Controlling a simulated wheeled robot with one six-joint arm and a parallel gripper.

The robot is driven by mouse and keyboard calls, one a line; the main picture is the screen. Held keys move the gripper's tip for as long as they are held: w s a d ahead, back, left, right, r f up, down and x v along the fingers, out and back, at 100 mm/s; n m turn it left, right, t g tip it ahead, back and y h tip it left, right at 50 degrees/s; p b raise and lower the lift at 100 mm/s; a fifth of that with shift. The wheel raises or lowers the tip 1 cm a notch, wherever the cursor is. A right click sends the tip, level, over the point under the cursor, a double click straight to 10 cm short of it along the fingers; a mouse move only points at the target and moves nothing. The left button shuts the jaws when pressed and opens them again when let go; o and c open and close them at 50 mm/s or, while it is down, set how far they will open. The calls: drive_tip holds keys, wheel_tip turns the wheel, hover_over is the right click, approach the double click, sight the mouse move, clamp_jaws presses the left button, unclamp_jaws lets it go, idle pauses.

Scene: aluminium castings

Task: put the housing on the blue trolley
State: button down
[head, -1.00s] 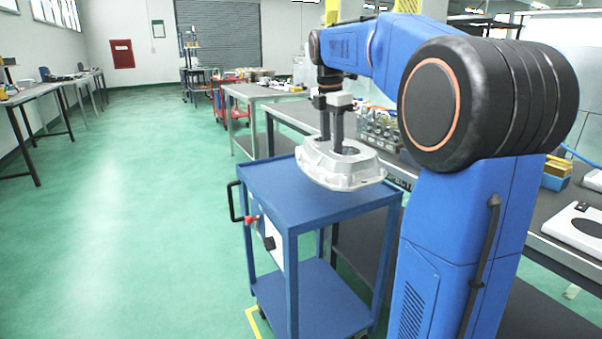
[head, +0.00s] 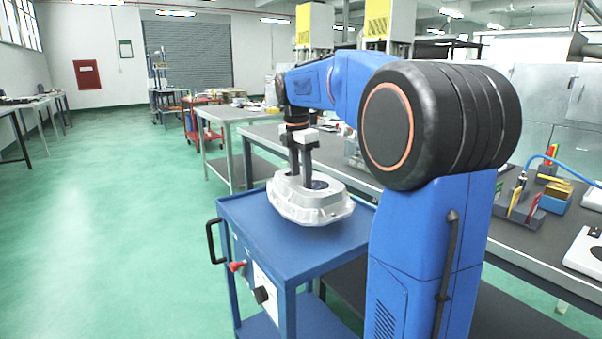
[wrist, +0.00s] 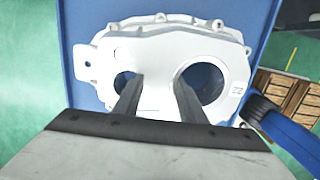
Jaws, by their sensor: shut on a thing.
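The housing (head: 308,204) is a silvery cast-aluminium part with a flanged rim. In the head view it is at or just above the top of the blue trolley (head: 262,245); I cannot tell whether its underside touches. My gripper (head: 304,184) points down and is shut on the housing. In the wrist view the housing (wrist: 165,50) lies over the blue top (wrist: 75,20), with two round openings. The gripper's two fingers (wrist: 157,85) reach to the web between these openings. The fingertips are partly hidden against the casting.
A grey workbench (head: 262,138) runs behind the trolley. A red cart (head: 203,125) stands farther back. The green floor at left is clear. The trolley has a black handle (head: 212,240).

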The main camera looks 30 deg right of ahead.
sight(299, 179)
drive_tip(key=shift+f, duration=2.65)
drive_tip(key=c, duration=1.1)
unclamp_jaws()
drive_tip(key=shift+r, duration=0.1)
drive_tip(key=r, duration=0.7)
drive_tip(key=a+r, duration=0.1)
drive_tip(key=r, duration=0.3)
drive_tip(key=shift+s+a+r, duration=0.1)
drive_tip(key=shift+r, duration=0.25)
